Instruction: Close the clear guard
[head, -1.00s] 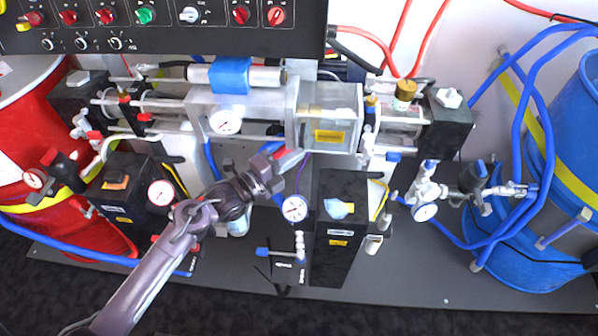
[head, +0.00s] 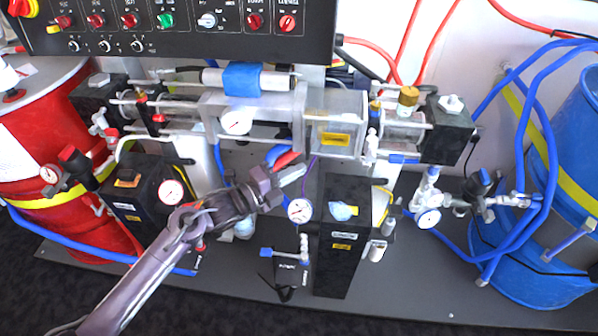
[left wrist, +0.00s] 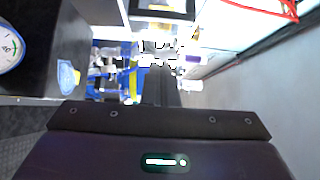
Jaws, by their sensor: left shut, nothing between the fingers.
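The clear guard (head: 338,106) is a see-through box with a yellow label, at the middle of the machine in the head view. I cannot tell how far it stands open or shut. My left gripper (head: 301,171) is shut and empty, below and slightly left of the guard, apart from it in the picture. A red part shows just behind its fingers. In the left wrist view the fingers (left wrist: 163,85) point at a bright, overexposed part of the machine, and the guard cannot be made out there. My right gripper is not in view.
A black control panel (head: 180,30) hangs above the machine. A pressure gauge (head: 299,210) and a black pump box (head: 343,265) stand close below the gripper. A red drum (head: 50,130) is at left, a blue drum (head: 575,150) with blue hoses at right.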

